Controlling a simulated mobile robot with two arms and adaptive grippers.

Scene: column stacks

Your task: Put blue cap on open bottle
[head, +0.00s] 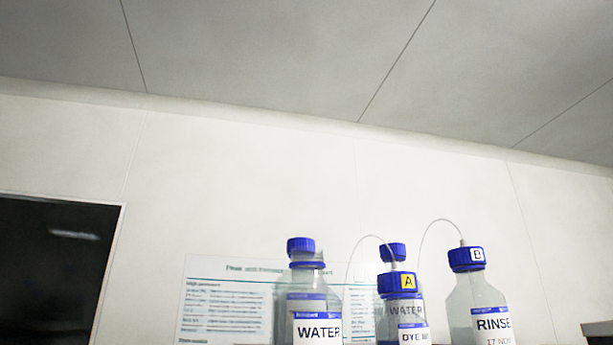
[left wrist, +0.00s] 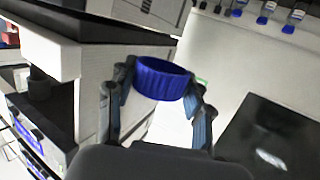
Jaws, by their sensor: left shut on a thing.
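My left gripper (left wrist: 162,84) is shut on a blue ribbed cap (left wrist: 163,78) in the left wrist view, one finger on each side of it. Nothing is under the held cap there. In the head view, a clear bottle labelled WATER (head: 318,332) stands left of the others. It has a blue ring (head: 307,265) at its neck. A blue cap (head: 300,245) shows just above that; I cannot tell whether it sits on this bottle or on one behind. Neither gripper shows in the head view.
A DYE bottle with blue cap A (head: 400,283) and a RINSE bottle with blue cap B (head: 467,258) carry thin tubes. Another blue cap (head: 393,252) shows behind A. A dark panel (head: 55,270) is at left. Small blue-capped bottles (left wrist: 265,12) appear inverted in the wrist view.

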